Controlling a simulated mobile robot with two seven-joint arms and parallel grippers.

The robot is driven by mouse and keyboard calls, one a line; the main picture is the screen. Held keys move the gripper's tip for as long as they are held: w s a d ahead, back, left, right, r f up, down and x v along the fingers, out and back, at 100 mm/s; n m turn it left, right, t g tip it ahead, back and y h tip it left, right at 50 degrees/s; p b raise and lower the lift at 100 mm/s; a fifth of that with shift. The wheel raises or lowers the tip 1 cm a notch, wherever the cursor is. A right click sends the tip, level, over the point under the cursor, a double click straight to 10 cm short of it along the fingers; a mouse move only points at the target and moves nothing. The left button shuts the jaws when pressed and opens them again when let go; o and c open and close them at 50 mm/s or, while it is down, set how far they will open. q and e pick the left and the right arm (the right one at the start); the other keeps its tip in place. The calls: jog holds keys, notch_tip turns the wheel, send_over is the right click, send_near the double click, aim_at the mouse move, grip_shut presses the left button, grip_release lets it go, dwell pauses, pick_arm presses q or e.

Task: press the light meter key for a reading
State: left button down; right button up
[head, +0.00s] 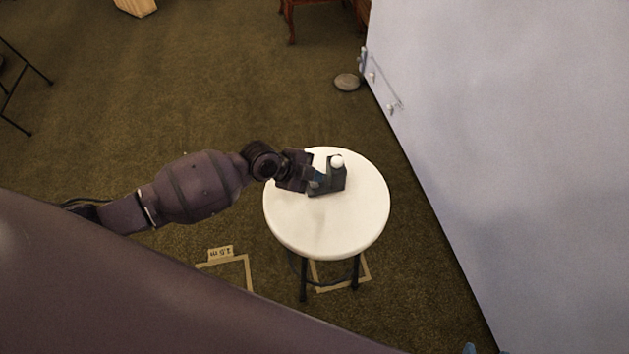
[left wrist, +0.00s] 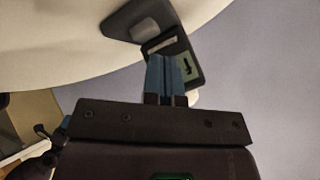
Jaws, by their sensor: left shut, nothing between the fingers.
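The light meter (head: 331,180) is a small dark device with a white dome, standing on a round white table (head: 330,225). In the left wrist view the dark meter (left wrist: 183,52) shows a light label or window and a dark mark on its face, beyond the fingers. My left gripper (head: 317,181) is at the meter's left side, shut and empty. In the left wrist view its blue fingers (left wrist: 166,72) lie together and overlap the meter's face; I cannot tell whether they touch it. The key is not clearly made out.
A large pale panel (head: 520,130) stands to the right of the table. A tape mark with a small label (head: 221,253) lies on the brown carpet. A round grey disc (head: 347,82) is on the floor behind. The front of the tabletop is clear.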

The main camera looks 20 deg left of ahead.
pick_arm(q)
jog(key=shift+f, duration=0.35)
pick_arm(e)
jog(key=shift+s+f, duration=0.15)
jog(key=shift+f, duration=0.25)
jog(key=shift+w+a+r, duration=0.1)
jog(key=shift+w, duration=0.1)
jog(key=shift+w, duration=0.15)
pick_arm(q)
jog(key=shift+f+b, duration=0.4)
pick_arm(e)
jog(key=shift+s+f, duration=0.55)
jog(key=shift+s, duration=0.05)
jog(key=shift+w+r, duration=0.1)
jog(key=shift+w, duration=0.15)
pick_arm(q)
jog(key=shift+r, duration=0.25)
jog(key=shift+r+p, duration=0.4)
jog(key=shift+r, duration=0.2)
pick_arm(e)
jog(key=shift+w+r, duration=0.25)
jog(key=shift+r, duration=0.35)
